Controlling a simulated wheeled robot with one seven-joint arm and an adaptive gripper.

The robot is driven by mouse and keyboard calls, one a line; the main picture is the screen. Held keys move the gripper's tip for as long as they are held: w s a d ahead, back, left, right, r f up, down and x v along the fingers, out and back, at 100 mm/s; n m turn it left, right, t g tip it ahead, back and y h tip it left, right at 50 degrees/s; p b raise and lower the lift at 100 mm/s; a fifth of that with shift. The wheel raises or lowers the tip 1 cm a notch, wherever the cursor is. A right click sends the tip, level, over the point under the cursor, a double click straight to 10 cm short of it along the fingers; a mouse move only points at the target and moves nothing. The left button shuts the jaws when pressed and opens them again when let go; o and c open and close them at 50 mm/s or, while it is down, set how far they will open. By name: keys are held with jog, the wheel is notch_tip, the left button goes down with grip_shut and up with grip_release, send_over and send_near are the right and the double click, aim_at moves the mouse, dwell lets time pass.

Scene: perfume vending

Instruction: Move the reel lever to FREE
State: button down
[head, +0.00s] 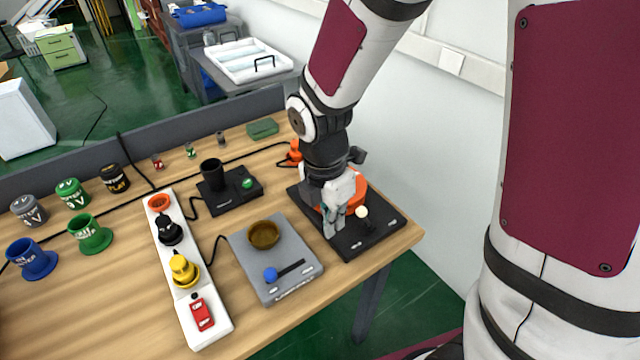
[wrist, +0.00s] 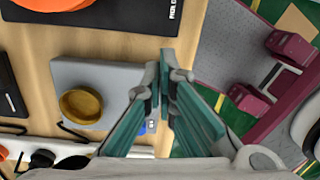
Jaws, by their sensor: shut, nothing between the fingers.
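The reel is an orange drum (head: 356,184) on a black base plate (head: 385,236) at the right end of the table. A cream ball knob (head: 362,212), seemingly the reel lever's end, stands over the plate; its shaft is hard to make out. My gripper (head: 333,228) is shut and empty, pointing down just left of the knob, over the plate's front-left part. Whether it touches anything is unclear. It hides part of the drum. In the wrist view the teal fingers (wrist: 162,68) meet, and the plate's edge with white lettering (wrist: 173,10) shows at the top.
Left of the plate is a grey box (head: 294,284) with a brown bowl (head: 264,234) and a blue-knobbed lever (head: 271,274). A white strip (head: 213,333) carries several coloured parts. A black unit (head: 222,203) with a cup stands behind. The wall is close on the right.

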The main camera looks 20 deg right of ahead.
aim_at(365, 219)
notch_tip(365, 219, down, 4)
jog(key=shift+s+d+r, duration=0.1)
jog(key=shift+d+r, duration=0.05)
jog(key=shift+r, duration=0.05)
jog(key=shift+w+d+r, duration=0.25)
jog(key=shift+d+r, duration=0.05)
jog(key=shift+d, duration=0.25)
jog(key=shift+w+d+r, duration=0.25)
jog(key=shift+d+r, duration=0.05)
jog(key=shift+d, duration=0.2)
jog(key=shift+w+d+r+p, duration=0.3)
jog(key=shift+w+d+p, duration=0.05)
jog(key=shift+d, duration=0.25)
